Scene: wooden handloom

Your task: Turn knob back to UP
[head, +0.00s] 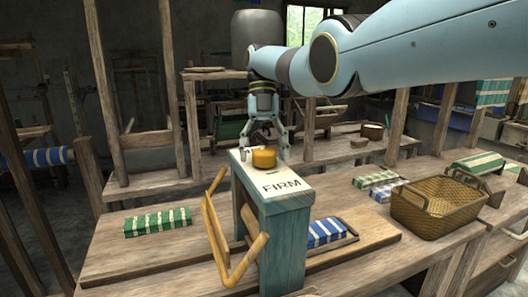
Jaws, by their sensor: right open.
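The orange round knob (264,158) sits on top of a teal wooden post (284,238). The post's light top face carries the word FIRM, on the near side of the knob. My right gripper (264,147) points down over the knob with its fingers open, one to each side of it. I cannot tell whether the fingers touch the knob. Any pointer or UP mark is not readable; the far part of the top face is hidden behind the knob and gripper. My left gripper is not in view.
A bent wooden handle (212,222) stands close at the post's left. A green striped cloth (157,222) lies left, a blue striped one (326,232) right of the post. A wicker basket (440,207) stands further right. Loom uprights rise behind.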

